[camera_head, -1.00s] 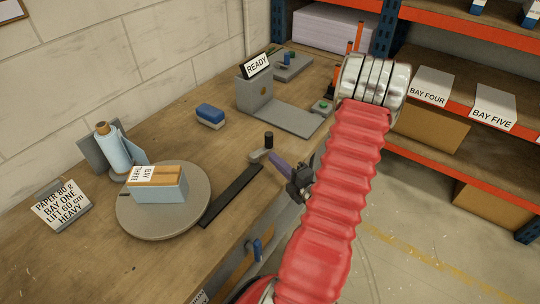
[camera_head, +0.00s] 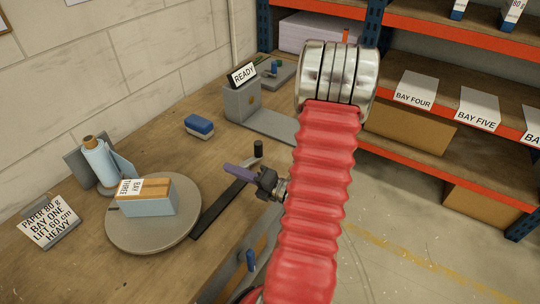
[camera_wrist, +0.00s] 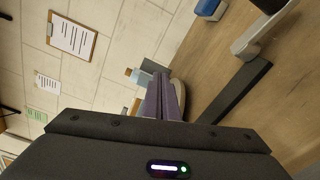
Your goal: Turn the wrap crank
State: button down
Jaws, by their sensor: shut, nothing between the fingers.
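The wrap crank (camera_head: 258,150) stands on the bench with a black upright knob; a grey arm leads from it. In the wrist view the crank's grey arm (camera_wrist: 246,42) shows at the upper right, its knob partly cut off by the edge. My gripper (camera_head: 228,168) has purple fingers, shut and empty, pointing left just in front of the crank and overlapping its arm in the head view. Whether they touch is unclear. In the wrist view the fingers (camera_wrist: 165,97) are together, left of the crank. A turntable (camera_head: 153,235) bears a grey-blue box (camera_head: 150,203) labelled BAY THREE.
A black strip (camera_head: 222,207) runs from the crank towards the turntable. A blue film roll (camera_head: 99,163) stands behind the turntable. A blue block (camera_head: 199,126) and a READY sign (camera_head: 243,73) stand farther back. Shelves (camera_head: 430,98) are at the right. Bare bench lies left of the crank.

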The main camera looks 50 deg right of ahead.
jog(key=s+a+r+n+g+y, duration=0.1)
jog(key=a+r+n+g+y, duration=0.2)
jog(key=a+n, duration=0.5)
jog(key=a+r+n+g+y, duration=0.1)
jog(key=a+n+g+y, duration=0.2)
jog(key=a+n+g, duration=0.35)
jog(key=s+a+r+n+g+y, duration=0.1)
jog(key=a+r+n+g+y, duration=0.15)
jog(key=a+n, duration=0.7)
jog(key=s+a+r+n+g+h, duration=0.25)
jog(key=s+a+n+h, duration=0.4)
jog(key=n, duration=0.95)
notch_tip(320, 180, up, 6)
jog(key=s+d+n+t+h, duration=0.1)
jog(key=n+h, duration=0.3)
jog(key=n, duration=0.4)
jog(key=shift+s+d+r+n+t, duration=0.15)
jog(key=shift+d+r+n+t, duration=0.2)
jog(key=shift+d+t, duration=0.45)
jog(key=shift+s+f, duration=0.15)
